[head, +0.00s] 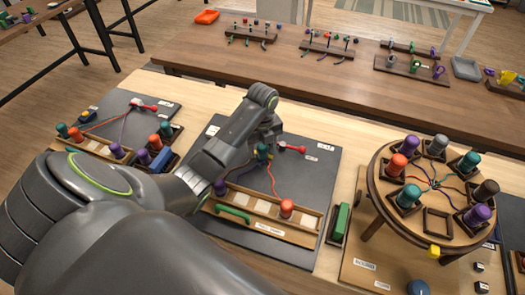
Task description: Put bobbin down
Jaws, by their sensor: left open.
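My left arm reaches over the middle dark board (310,178). Its gripper (264,146) is open, but the fingers are small and partly hidden by my own arm. A teal bobbin (263,153) shows right at the gripper; I cannot tell whether it touches the fingers or what it rests on. A purple bobbin (220,187) stands at the left of the wooden tray (262,226), and an orange bobbin (287,208) stands toward its right end. Cords run up from these toward a red clamp (291,149). My right gripper is not in view.
A round wooden stand (409,224) with several colored bobbins is at the right. Another board (115,105) with bobbins lies at the left. A green block (341,223) sits beside the middle board. A brown table (330,79) with small racks stands behind.

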